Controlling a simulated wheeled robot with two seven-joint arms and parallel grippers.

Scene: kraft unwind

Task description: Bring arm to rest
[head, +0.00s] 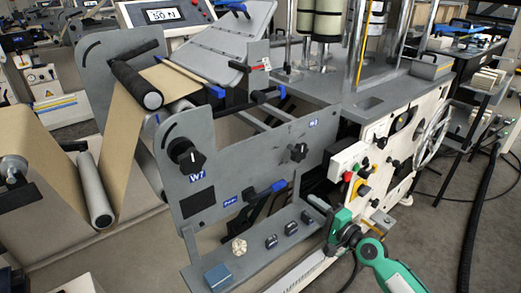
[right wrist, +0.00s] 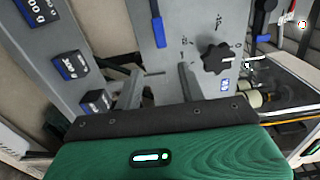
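My right gripper (head: 326,210), on a green and grey arm, is at the lower right of the head view. My left arm and gripper are not in view.
Brown kraft web (head: 125,130) runs over rollers at the left. The button box (head: 349,160) and a white handwheel (head: 433,130) are on the machine's right side. A grey ledge (head: 262,250) carries small blocks below. A black hose (head: 478,200) hangs at the right over open floor.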

